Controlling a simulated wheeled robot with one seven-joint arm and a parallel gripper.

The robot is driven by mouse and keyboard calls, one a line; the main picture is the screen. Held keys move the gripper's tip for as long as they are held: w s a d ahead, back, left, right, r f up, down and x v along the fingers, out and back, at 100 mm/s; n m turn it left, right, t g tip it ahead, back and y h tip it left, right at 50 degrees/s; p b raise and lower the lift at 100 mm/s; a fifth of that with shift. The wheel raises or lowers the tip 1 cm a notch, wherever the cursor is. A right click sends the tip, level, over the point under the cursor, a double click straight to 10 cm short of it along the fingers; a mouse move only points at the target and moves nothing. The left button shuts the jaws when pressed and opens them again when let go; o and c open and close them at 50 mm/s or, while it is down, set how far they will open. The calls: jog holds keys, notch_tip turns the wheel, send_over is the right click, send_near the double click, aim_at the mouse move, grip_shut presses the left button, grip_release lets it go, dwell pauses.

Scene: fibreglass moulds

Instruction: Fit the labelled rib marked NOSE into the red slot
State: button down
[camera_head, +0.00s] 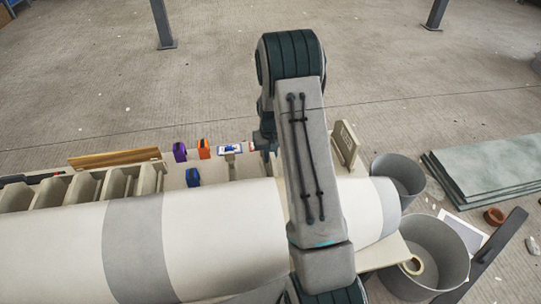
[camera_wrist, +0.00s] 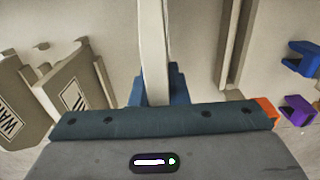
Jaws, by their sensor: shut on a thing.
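My gripper (camera_head: 230,150) is left of the arm's forearm, over the far strip of the bench, partly hidden by its own body. In the wrist view its blue fingers (camera_wrist: 156,92) are shut on a pale thin rib (camera_wrist: 153,45), seen edge-on. The rib also shows in the head view (camera_head: 231,168), reaching toward me. Its label is turned away, so I cannot read NOSE on it. I cannot make out the red slot in either view. An orange slot block (camera_head: 204,149), a purple one (camera_head: 180,152) and a blue one (camera_head: 193,177) stand left of the gripper.
A long pale mould with grey bands (camera_head: 240,235) lies in front. Other labelled ribs stand right of the gripper, one (camera_head: 345,142) by the forearm; one reads WAI (camera_wrist: 12,125). Pale ribbed frames (camera_head: 85,188) fill the left. Grey buckets (camera_head: 428,250) stand at right.

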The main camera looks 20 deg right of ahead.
jog(key=shift+f+b, duration=1.9)
jog(key=shift+f, duration=0.7)
jog(key=c, duration=1.3)
grip_release()
jog(key=shift+r, duration=0.15)
notch_tip(320, 180, up, 14)
jog(key=shift+f+p, duration=0.15)
jog(key=shift+p, duration=0.7)
